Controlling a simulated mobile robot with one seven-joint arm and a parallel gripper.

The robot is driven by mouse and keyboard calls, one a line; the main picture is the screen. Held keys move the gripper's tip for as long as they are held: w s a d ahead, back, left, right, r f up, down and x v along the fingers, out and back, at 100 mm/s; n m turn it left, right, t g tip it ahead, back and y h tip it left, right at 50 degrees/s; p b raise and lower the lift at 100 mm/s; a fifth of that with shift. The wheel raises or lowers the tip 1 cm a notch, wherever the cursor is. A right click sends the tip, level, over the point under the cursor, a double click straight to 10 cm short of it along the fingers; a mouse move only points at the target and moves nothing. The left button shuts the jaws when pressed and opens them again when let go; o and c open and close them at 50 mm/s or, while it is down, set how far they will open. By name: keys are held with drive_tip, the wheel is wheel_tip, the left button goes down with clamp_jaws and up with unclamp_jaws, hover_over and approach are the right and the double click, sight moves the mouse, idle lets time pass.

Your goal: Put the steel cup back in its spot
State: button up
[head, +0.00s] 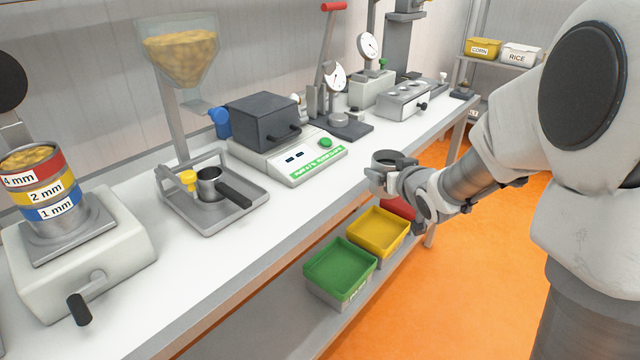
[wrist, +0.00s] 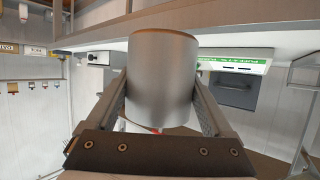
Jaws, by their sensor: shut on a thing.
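My gripper (head: 378,176) is shut on a steel cup (head: 388,158) near the front edge of the counter, right of the scale. In the wrist view the cup (wrist: 161,80) fills the middle, a plain grey cylinder between both fingers of my gripper (wrist: 161,105). In the head view its dark open top faces up and it looks upright; its lower part is hidden by the gripper. Which place is the cup's spot, I cannot tell.
A scale with green label (head: 318,164) carries a dark box (head: 262,122). Dial gauges (head: 335,76) and a grey box device (head: 402,101) stand further back right. A sieve stack (head: 47,190) is at left. Green (head: 341,270) and yellow (head: 378,232) bins sit below. Bare counter (head: 290,205) lies before the scale.

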drive_tip(key=s+a+r+n+g+y+p, duration=0.1)
drive_tip(key=s+a+r+n+y+p, duration=0.25)
drive_tip(key=r+p, duration=0.4)
drive_tip(key=shift+g, duration=0.3)
drive_tip(key=w+a+f+b, duration=0.1)
drive_tip(key=a+f+b, duration=0.1)
drive_tip(key=a, duration=0.1)
drive_tip(key=w+a+f+b, duration=0.1)
drive_tip(key=a+f+b, duration=0.1)
drive_tip(key=a, duration=0.2)
drive_tip(key=w+a+f+b, duration=0.1)
drive_tip(key=a+b, duration=0.1)
drive_tip(key=a, duration=0.1)
drive_tip(key=shift+w+a+f, duration=0.2)
drive_tip(key=shift+a+f, duration=0.05)
drive_tip(key=shift+f, duration=0.15)
drive_tip(key=shift+f+b, duration=0.7)
drive_tip(key=shift+f, duration=1.2)
drive_tip(key=shift+f, duration=0.2)
drive_tip(key=o, duration=1.3)
drive_tip(key=shift+r, duration=0.15)
